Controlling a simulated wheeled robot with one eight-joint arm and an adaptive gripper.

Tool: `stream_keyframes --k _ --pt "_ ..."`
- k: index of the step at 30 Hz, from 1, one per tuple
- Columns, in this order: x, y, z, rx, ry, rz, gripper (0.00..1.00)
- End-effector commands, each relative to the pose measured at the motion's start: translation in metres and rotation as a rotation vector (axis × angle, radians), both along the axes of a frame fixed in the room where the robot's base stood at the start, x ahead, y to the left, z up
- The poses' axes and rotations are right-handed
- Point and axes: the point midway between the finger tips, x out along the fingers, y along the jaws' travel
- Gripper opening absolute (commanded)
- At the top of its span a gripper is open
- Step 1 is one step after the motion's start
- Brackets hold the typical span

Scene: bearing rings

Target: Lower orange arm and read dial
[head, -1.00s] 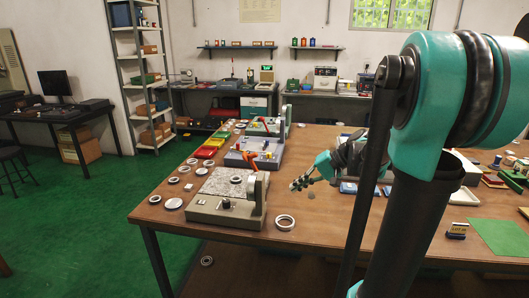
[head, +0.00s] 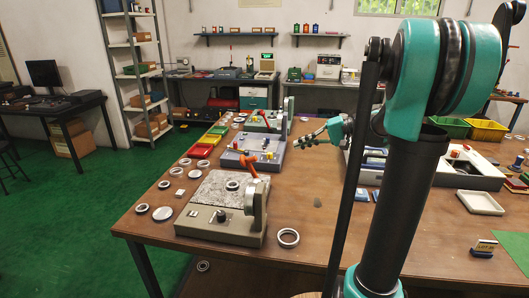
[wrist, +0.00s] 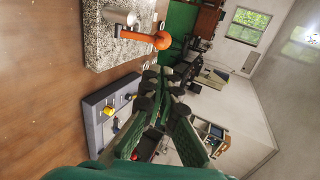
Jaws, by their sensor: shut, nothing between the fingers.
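The orange arm (head: 249,164) rises from the beige gauge stand (head: 215,232) on the near left of the table, tilted upward beside the post. In the wrist view the orange arm (wrist: 146,38) shows with its round knob end above a speckled stone plate. A ring (head: 233,186) lies on that plate (head: 212,190) in the head view. A round grey housing (head: 259,201), perhaps the dial, is on the stand's right side; no face is readable. My gripper (head: 298,143) is shut and empty, in the air behind and right of the stand, apart from the orange arm. It also shows in the wrist view (wrist: 158,76).
Loose rings lie left of the stand, and one ring (head: 288,238) lies to its right. A grey-blue fixture (head: 252,160) stands behind. Red and yellow bins (head: 203,151) line the table's left edge.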

Motion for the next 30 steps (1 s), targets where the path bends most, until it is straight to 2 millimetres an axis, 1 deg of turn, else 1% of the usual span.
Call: stream_keyframes --k 9,14,17,24,30 --pt "0.0 0.001 -0.001 0.0 0.0 0.0 0.0" --pt "0.002 0.012 -0.006 0.0 0.0 0.002 0.0" --pt "0.005 0.026 -0.012 0.0 -0.001 0.003 0.0" --pt "0.012 0.069 -0.032 0.0 0.0 0.004 0.0" --pt "0.019 0.1 -0.047 0.0 -0.001 0.004 0.0"
